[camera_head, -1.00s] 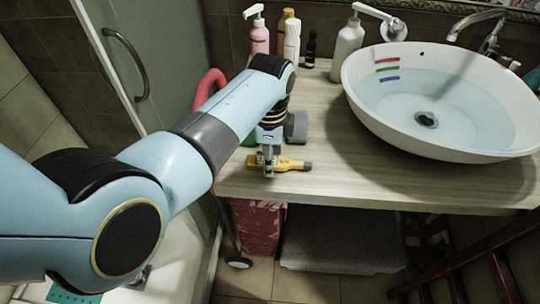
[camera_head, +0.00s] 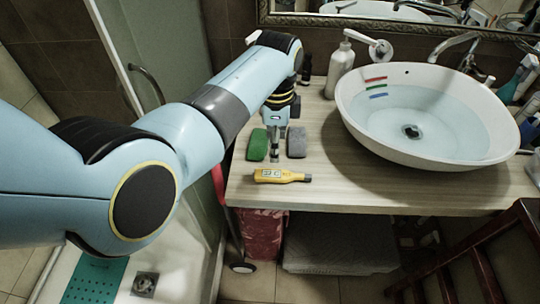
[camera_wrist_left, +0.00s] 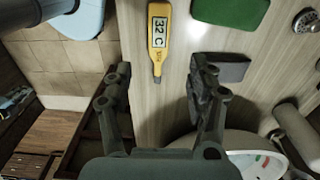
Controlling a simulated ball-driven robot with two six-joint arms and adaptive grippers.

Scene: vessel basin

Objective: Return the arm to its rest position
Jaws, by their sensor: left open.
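My left arm comes in from the left in the head view, and its gripper (camera_head: 275,157) points down above the counter. In the left wrist view its two fingers (camera_wrist_left: 161,68) are spread wide with nothing held between them. A yellow thermometer (camera_head: 280,176) lies on the counter just in front of the gripper, apart from it. In the left wrist view the thermometer (camera_wrist_left: 158,37) shows "32 C" on its display. My right gripper is in neither view.
A green sponge (camera_head: 257,145) and a grey block (camera_head: 296,142) lie on either side of the gripper. A white basin (camera_head: 450,155) with water stands to the right, a white pump bottle (camera_head: 340,70) behind. The wooden counter (camera_head: 350,190) is bare in front of the basin.

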